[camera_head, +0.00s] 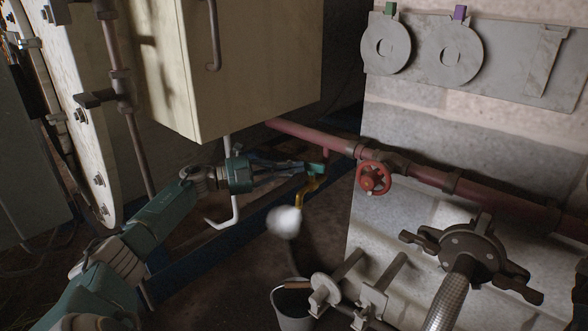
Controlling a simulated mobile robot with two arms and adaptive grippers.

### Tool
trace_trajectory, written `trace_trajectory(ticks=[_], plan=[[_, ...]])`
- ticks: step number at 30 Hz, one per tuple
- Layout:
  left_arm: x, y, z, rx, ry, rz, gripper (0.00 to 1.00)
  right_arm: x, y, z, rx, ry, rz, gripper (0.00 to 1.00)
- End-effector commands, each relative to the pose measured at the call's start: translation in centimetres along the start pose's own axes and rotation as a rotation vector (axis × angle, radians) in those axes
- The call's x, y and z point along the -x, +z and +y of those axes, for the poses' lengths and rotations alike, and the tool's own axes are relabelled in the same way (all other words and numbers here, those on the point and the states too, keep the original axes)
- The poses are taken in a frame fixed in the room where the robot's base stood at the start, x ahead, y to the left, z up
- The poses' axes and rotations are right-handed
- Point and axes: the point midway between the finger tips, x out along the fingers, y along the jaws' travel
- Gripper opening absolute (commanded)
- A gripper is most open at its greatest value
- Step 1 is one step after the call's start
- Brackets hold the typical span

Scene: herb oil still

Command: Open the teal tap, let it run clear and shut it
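The teal tap shows in the head view as a small teal handle (316,168) on a brass body (307,188) below the red pipe. My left gripper (308,168) reaches it from the left, with its dark fingers closing together on the handle. The fingertips partly hide the handle. A white puff (284,222), like steam or spray, hangs just below the brass spout. My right gripper is not in view.
A grey bucket (293,312) stands on the floor below. A red pipe (440,178) with a red handwheel (373,178) runs along the wall to the right. A cream cabinet (265,80) hangs above my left arm. A dark clamp fitting (470,250) is at lower right.

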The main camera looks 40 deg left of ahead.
Motion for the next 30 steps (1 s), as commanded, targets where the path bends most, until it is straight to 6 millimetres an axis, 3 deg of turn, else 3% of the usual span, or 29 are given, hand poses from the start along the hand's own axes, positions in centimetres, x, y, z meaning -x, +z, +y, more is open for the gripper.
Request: trace_trajectory(ticks=[18,30], plan=[[0.0,0.1,0.0,0.0,0.0,-0.001,0.0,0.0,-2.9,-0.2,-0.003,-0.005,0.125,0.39],[-0.1,0.1,0.0,0.0,-0.001,-0.001,0.0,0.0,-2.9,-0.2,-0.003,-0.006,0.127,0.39]])
